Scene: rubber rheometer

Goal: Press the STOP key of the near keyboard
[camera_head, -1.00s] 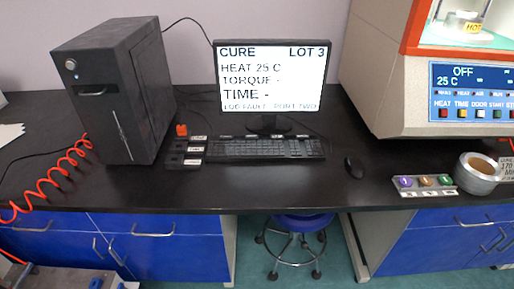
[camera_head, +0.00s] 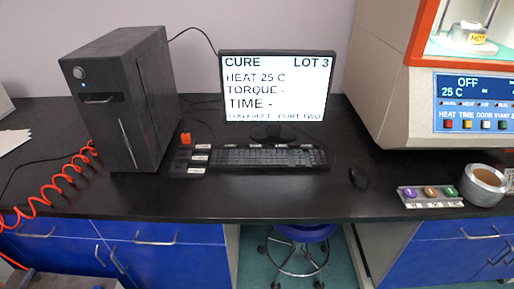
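A black keyboard (camera_head: 268,160) lies on the dark bench in front of the monitor. Several small white labels run along its back edge, too small to read, so I cannot tell which key is STOP. At its left is a small black block (camera_head: 187,172) with several white labels, also unreadable. The monitor (camera_head: 277,92) reads CURE, LOT 3, HEAT 25 C, with blank TORQUE and TIME values. My gripper is not in view.
A black computer tower (camera_head: 122,100) stands left, with an orange coiled cord (camera_head: 45,195) beside it. A mouse (camera_head: 358,178), a tray with coloured round pieces (camera_head: 430,204), a silver roll (camera_head: 487,190) and the rheometer (camera_head: 400,110) are right. The bench front is clear.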

